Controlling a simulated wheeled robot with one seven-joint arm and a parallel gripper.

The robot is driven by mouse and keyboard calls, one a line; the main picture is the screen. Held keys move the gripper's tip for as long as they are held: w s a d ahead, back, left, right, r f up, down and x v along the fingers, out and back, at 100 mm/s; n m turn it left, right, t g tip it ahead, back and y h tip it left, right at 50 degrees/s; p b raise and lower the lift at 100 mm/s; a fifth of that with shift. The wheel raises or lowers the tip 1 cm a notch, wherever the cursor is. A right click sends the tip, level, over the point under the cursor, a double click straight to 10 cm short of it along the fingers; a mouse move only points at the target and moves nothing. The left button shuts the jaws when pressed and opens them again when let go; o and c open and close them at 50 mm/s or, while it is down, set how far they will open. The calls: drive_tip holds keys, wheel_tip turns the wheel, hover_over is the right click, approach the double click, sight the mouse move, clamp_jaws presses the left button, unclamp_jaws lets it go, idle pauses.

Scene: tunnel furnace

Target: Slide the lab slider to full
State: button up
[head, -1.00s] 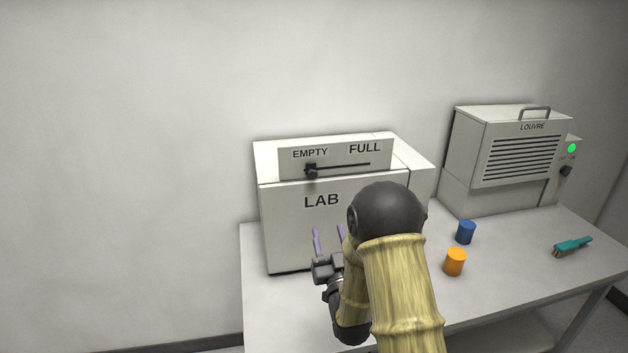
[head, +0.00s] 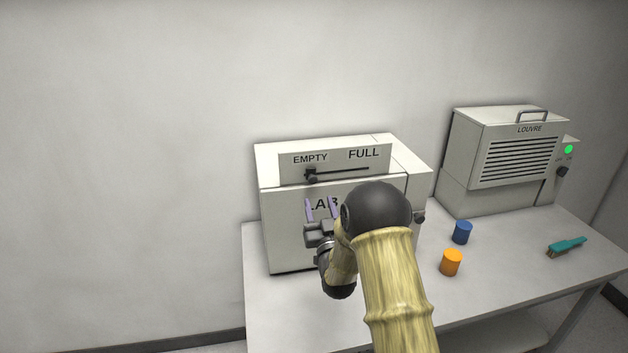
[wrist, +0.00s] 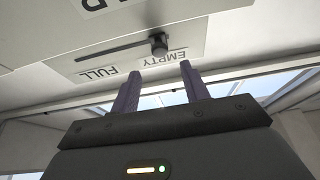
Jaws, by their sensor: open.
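The lab box (head: 285,222) is a white cabinet on the table, with a panel on top marked EMPTY at left and FULL at right. Its black slider knob (head: 311,175) sits at the EMPTY end of a dark slot. In the wrist view the knob (wrist: 158,43) shows by the EMPTY label, with the picture upside down. My gripper (head: 321,205) is open and empty, its two purple fingers pointing up in front of the LAB lettering, just below the knob. In the wrist view my fingertips (wrist: 160,68) are apart from the knob.
The louvre box (head: 500,160) with a green light stands at the right. A blue cylinder (head: 462,232), an orange cylinder (head: 451,263) and a teal brush (head: 567,246) lie on the table (head: 510,275) to the right of my arm.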

sight(313, 181)
drive_tip(key=p+x, duration=0.2)
drive_tip(key=x, duration=0.5)
drive_tip(key=shift+w+p, duration=0.1)
drive_tip(key=shift+p, duration=0.25)
clamp_jaws()
